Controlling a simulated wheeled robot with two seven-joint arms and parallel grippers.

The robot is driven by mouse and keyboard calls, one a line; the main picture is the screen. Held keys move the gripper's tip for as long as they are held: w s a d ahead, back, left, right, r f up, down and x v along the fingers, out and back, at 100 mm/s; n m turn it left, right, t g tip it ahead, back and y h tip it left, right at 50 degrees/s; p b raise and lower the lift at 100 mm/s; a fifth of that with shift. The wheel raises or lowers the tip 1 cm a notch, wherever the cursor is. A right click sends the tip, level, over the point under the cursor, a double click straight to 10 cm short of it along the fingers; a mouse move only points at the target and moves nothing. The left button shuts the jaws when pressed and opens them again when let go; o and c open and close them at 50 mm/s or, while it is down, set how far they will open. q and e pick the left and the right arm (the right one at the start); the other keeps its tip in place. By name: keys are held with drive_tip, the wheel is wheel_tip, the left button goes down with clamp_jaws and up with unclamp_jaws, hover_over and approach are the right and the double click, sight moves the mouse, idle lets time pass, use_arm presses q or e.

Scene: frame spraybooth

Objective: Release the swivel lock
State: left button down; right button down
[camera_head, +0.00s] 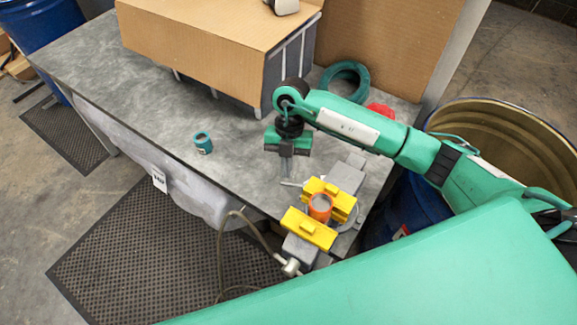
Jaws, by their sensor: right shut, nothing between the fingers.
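A bench vise with yellow jaws (309,227) stands at the table's front right corner. An orange cylinder (320,207) sits upright between the jaws. A small light lever (291,184) sticks out to the left beside the vise base; it may be the swivel lock, but it is too small to be sure. My right gripper (286,168) is shut and empty, pointing down just above and behind this lever. I cannot tell whether the fingertips touch it. My left gripper is not in view.
A teal cup-like part (203,143) stands on the grey table (150,95), whose middle is mostly clear. A large cardboard-coloured box (215,45) stands at the back, with a teal coil (345,80) beside it. A blue drum (412,215) stands right of the table.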

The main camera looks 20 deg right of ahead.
drive_tip(key=p+x, duration=0.3)
drive_tip(key=x, duration=0.5)
drive_tip(key=shift+s+a+f+p, duration=0.15)
drive_tip(key=shift+s+f+p, duration=0.15)
drive_tip(key=shift+p, duration=0.1)
drive_tip(key=shift+w+d+p, duration=0.25)
drive_tip(key=shift+w, duration=0.35)
drive_tip(key=shift+w+d+p, duration=0.2)
drive_tip(key=shift+w+d, duration=0.05)
drive_tip(key=shift+w, duration=0.35)
drive_tip(key=shift+w+d+f+p, duration=0.15)
drive_tip(key=shift+w+d+f, duration=0.1)
drive_tip(key=shift+w, duration=0.1)
drive_tip(key=shift+w+d+f+p, duration=0.15)
drive_tip(key=shift+w+d, duration=0.05)
drive_tip(key=shift+w, duration=0.2)
